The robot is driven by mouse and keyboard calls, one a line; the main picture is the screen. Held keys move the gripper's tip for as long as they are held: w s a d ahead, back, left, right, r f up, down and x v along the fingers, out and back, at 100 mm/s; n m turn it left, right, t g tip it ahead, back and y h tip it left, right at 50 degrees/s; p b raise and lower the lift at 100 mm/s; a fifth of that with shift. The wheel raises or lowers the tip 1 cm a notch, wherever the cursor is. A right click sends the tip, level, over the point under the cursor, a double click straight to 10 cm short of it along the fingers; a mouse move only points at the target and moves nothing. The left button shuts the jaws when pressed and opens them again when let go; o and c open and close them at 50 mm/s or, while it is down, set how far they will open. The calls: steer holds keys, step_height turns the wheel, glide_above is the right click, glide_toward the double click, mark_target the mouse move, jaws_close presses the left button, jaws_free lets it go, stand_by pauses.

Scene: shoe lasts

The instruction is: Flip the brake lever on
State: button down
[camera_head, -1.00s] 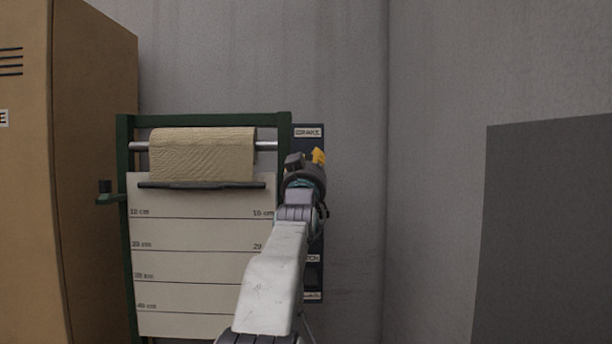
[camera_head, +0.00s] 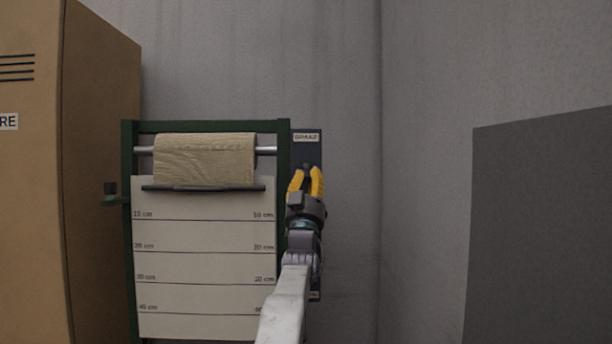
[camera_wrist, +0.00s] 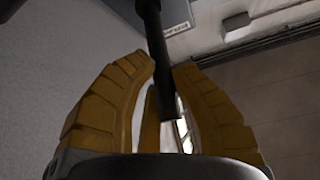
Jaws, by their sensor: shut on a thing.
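The brake lever shows as a dark rod (camera_wrist: 160,50) in the wrist view, running down from the panel between my yellow fingers. My gripper (camera_wrist: 162,72) is shut on it, with one finger on each side. In the head view my gripper (camera_head: 306,180) is at the upper part of the dark blue panel (camera_head: 311,155), below its brake label (camera_head: 306,137). The lever's dark tip (camera_head: 307,168) shows between the fingers there. My wrist and arm hide the panel's lower part.
Left of the panel stands a green frame (camera_head: 129,230) with a paper roll (camera_head: 205,158) and a sheet marked in centimetres (camera_head: 200,265). A tan cabinet (camera_head: 100,180) is at far left, a grey panel (camera_head: 540,230) at right. Bare wall (camera_head: 350,200) lies between.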

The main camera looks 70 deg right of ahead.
steer(key=shift+s, duration=0.2)
steer(key=c, duration=1.5)
jaws_free()
steer(key=shift+c, duration=0.2)
steer(key=shift+o, duration=1.4)
steer(key=shift+s+d, duration=0.15)
steer(key=o, duration=0.4)
steer(key=shift+c, duration=0.2)
steer(key=shift+a+f, duration=0.2)
steer(key=v, duration=1.1)
steer(key=shift+a+f, duration=0.2)
